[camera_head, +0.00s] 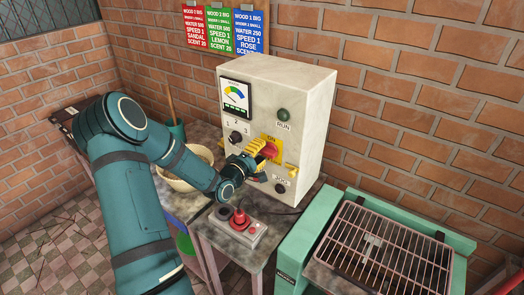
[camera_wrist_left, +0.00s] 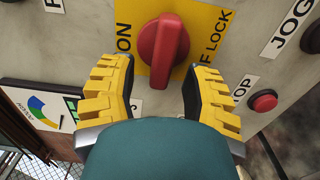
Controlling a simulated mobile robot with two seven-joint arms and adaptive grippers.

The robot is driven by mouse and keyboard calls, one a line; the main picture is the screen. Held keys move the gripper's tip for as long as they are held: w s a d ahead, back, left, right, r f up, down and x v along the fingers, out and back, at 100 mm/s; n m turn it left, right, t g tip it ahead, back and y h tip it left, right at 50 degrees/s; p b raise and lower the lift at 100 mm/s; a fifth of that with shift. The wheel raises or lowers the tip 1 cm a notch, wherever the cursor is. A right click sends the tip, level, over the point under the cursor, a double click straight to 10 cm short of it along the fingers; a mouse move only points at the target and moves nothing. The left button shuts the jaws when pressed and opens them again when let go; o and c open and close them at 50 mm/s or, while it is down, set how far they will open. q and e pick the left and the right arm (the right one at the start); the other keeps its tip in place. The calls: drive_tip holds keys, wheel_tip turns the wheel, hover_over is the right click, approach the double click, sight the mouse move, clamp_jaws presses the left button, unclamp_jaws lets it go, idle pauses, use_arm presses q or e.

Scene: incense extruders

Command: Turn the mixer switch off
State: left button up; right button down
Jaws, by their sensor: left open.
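The mixer switch is a red rotary handle (camera_head: 268,150) on a yellow plate marked ON, on the front of the white control box (camera_head: 308,122). In the left wrist view the red handle (camera_wrist_left: 164,52) stands roughly along the picture's vertical, between the ON label and the partly hidden OFF LOCK label. My left gripper (camera_head: 262,158) is at the panel in front of the switch. In the left wrist view its yellow fingers (camera_wrist_left: 160,85) are apart, one on each side of the handle's lower end, with gaps to it. My right gripper is not in view.
The box also carries a gauge (camera_head: 235,98), a selector knob (camera_head: 235,137), a green RUN lamp (camera_head: 284,115) and a JOG button (camera_head: 280,188). A red-buttoned pendant (camera_head: 240,222) lies on the small table below. A green-framed rack (camera_head: 310,240) stands at right, a bowl (camera_head: 172,180) at left.

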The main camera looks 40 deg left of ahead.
use_arm(q)
drive_tip(key=s+d, duration=0.1)
drive_tip(key=s, duration=0.9)
drive_tip(key=shift+s, duration=0.35)
drive_tip(key=shift+d, duration=0.1)
drive_tip(key=w+d+f+m+g+h, duration=0.1)
drive_tip(key=d+f+m+g+h, duration=0.5)
drive_tip(key=d+f, duration=1.35)
drive_tip(key=s+d+f+m+g, duration=0.4)
drive_tip(key=s+d+m+g, duration=0.1)
drive_tip(key=s+d+g, duration=0.15)
drive_tip(key=s+d+f+m+g, duration=0.4)
drive_tip(key=s+d+m+g, duration=0.1)
drive_tip(key=s+d, duration=0.3)
drive_tip(key=w+d+f+m+t+b, duration=0.1)
drive_tip(key=w+f+b, duration=0.3)
drive_tip(key=b, duration=0.5)
drive_tip(key=shift+w+d+f+m+b, duration=0.35)
drive_tip(key=shift+w+d, duration=0.5)
drive_tip(key=shift+w, duration=0.3)
